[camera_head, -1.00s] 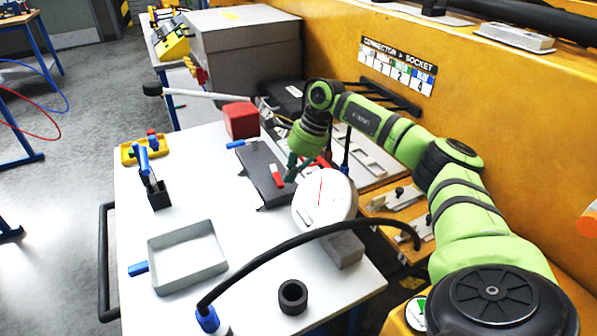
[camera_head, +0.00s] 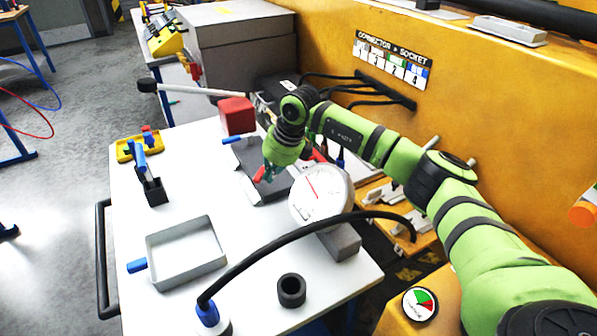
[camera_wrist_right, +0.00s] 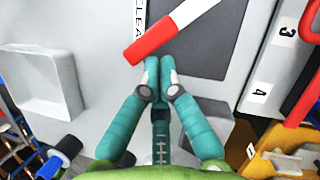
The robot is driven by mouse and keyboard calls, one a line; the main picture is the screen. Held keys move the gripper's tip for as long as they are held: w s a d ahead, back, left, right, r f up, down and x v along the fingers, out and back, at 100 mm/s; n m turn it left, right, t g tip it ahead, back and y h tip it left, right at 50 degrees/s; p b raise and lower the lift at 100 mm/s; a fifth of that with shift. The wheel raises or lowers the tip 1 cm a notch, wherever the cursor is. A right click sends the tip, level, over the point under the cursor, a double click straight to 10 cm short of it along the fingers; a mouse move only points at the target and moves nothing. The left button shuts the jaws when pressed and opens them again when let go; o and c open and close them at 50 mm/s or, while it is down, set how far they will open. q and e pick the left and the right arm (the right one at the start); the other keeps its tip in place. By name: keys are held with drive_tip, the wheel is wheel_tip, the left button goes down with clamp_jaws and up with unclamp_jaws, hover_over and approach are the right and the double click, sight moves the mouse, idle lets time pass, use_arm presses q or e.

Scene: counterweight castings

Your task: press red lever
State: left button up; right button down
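The red lever (camera_head: 258,174) stands at the dark plate (camera_head: 270,190) on the white table, partly covered by my right gripper (camera_head: 267,172) in the head view. In the right wrist view the lever (camera_wrist_right: 160,38) has a red grip and a white stem running to the upper right. My right gripper (camera_wrist_right: 158,62) has its teal fingers together with nothing between them. Its tips are at the lower edge of the red grip; whether they touch it I cannot tell. My left gripper is in neither view.
A round white gauge (camera_head: 322,200) with a red needle stands just in front of the gripper. A black cable (camera_head: 290,243) arches across the table. A red cube (camera_head: 237,116) sits behind the plate. A grey tray (camera_head: 187,276) and black ring (camera_head: 291,290) lie nearer.

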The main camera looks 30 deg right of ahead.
sight(255, 176)
drive_tip(key=a+m, duration=0.1)
drive_tip(key=w+a+m+h+b, duration=0.1)
drive_tip(key=shift+m, duration=0.4)
drive_tip(key=m, duration=0.1)
drive_tip(key=w+a+m+h+b, duration=0.1)
drive_tip(key=m, duration=0.1)
drive_tip(key=shift+w+a+f+t, duration=0.1)
drive_tip(key=shift+t, duration=0.3)
drive_tip(key=shift+w+b, duration=0.1)
drive_tip(key=shift+b, duration=0.25)
drive_tip(key=shift+w+a, duration=0.2)
drive_tip(key=shift+w, duration=0.05)
drive_tip(key=shift+w+b, duration=0.1)
drive_tip(key=shift+b, duration=0.2)
